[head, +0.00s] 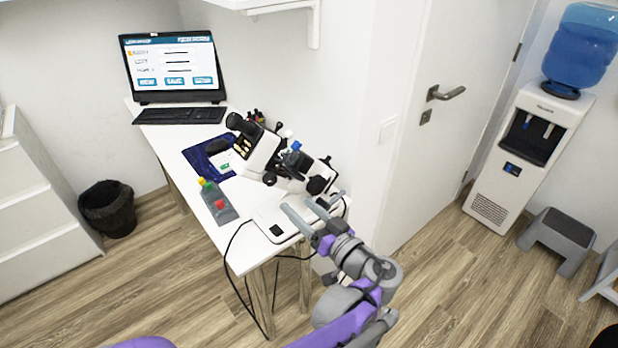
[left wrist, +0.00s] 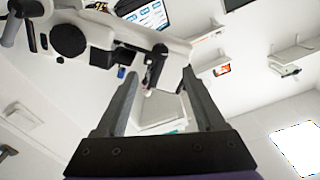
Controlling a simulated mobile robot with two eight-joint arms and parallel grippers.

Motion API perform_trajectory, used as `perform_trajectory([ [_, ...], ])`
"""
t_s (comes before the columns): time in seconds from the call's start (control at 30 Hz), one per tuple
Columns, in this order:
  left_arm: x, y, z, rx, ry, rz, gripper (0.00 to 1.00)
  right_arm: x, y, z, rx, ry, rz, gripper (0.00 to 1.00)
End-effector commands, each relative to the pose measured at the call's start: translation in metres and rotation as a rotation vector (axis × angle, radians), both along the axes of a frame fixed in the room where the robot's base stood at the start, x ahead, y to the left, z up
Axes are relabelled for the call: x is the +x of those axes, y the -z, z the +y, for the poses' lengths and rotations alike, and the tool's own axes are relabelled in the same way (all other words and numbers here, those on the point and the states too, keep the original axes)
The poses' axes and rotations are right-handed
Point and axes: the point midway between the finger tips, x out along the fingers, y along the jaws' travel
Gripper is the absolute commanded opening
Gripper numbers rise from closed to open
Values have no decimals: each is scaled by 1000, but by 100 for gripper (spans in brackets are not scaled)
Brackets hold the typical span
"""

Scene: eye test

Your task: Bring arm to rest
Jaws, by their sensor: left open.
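My left arm, grey and purple, comes up from the bottom of the head view. Its gripper (head: 312,202) is at the near end of the white table (head: 238,250), in front of the microscope's pale base. The two grey fingers are apart with nothing between them. In the left wrist view the fingers (left wrist: 157,82) also stand apart and empty, with part of the white and black microscope (left wrist: 85,35) beyond them. The microscope (head: 262,150) stands on the table in the head view; the arm partly covers its base. My right gripper is in neither view.
A door (head: 450,60) and water dispenser (head: 520,150) stand right.

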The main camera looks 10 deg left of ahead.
Motion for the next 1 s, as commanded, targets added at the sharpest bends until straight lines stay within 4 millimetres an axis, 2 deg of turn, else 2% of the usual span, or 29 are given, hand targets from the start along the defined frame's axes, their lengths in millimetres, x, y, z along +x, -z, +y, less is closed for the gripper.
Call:
perform_trajectory([
  [0.17, -1, 0, 6, -2, -5, 21, 71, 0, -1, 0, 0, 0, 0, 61],
  [0.27, -9, 3, 31, -26, -27, 122, 71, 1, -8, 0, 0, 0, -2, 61],
  [0.33, -21, 10, 60, -60, -42, 250, 71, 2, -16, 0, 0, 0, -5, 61],
  [0.4, -42, 20, 91, -115, -47, 407, 71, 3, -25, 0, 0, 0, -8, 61],
  [0.5, -82, 36, 124, -222, -12, 621, 71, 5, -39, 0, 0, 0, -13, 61],
  [0.6, -125, 51, 140, -345, 63, 784, 71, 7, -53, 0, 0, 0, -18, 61],
  [0.7, -165, 61, 141, -472, 171, 888, 71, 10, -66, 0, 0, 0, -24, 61],
  [0.8, -195, 65, 132, -583, 287, 926, 71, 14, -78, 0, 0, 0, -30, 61],
  [0.9, -214, 66, 121, -660, 389, 921, 71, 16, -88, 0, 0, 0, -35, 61],
  [1.0, -224, 65, 112, -705, 457, 900, 71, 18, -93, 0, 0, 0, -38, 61],
])
